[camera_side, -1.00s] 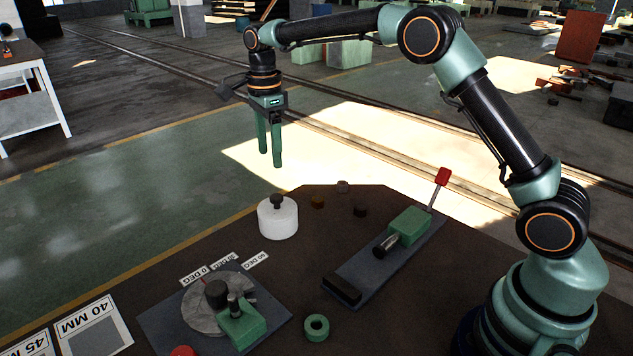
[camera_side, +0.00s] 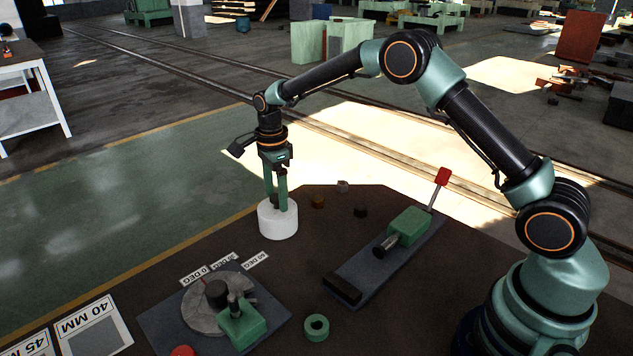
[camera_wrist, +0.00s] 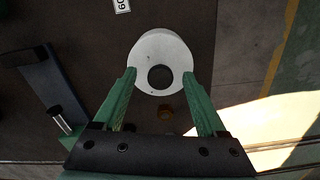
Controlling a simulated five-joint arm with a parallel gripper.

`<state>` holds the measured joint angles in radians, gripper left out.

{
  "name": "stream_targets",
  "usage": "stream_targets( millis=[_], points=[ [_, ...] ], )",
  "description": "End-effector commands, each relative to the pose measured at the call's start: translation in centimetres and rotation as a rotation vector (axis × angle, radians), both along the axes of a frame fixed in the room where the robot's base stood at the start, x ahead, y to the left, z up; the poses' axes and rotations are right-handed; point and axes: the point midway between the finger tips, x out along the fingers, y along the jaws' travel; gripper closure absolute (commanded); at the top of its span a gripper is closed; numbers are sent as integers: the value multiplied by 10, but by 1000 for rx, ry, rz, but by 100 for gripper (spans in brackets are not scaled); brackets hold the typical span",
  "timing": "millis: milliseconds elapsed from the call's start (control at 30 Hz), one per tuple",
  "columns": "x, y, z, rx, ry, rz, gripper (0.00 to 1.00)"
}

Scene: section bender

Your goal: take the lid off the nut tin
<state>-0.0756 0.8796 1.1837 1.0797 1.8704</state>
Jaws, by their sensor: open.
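The nut tin (camera_side: 277,224) is a white round tin near the far edge of the dark bench. Its lid (camera_side: 278,207) is white with a dark knob on top; the knob (camera_wrist: 160,78) shows as a dark disc in the wrist view. My gripper (camera_side: 277,200) points straight down over the tin, its green fingers at knob height. In the wrist view my gripper (camera_wrist: 160,88) is open, with the fingers on either side of the knob and a gap on both sides. The side view mostly hides the knob behind the fingers.
Several small nuts, such as a brown one (camera_side: 318,202), lie right of the tin. A clamp with a red-tipped lever (camera_side: 408,226) stands further right. The bender plate (camera_side: 213,305) and a green ring (camera_side: 316,327) are nearer.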

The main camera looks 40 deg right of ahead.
Motion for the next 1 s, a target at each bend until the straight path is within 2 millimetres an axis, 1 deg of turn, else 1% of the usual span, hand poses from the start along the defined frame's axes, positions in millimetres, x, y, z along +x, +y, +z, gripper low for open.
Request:
stream_targets(
  millis=[200,267,300,400,767,867,1000],
  points=[
    [0,0,-1,0,-1,0,26],
    [0,0,-1,0,-1,0,49],
    [0,0,-1,0,-1,0,64],
    [0,0,0,0,-1,0,100],
    [1,0,2,0,-3,0,100],
    [1,0,9,0,-5,0,100],
    [2,0,26,0,-7,0,100]
  ],
)
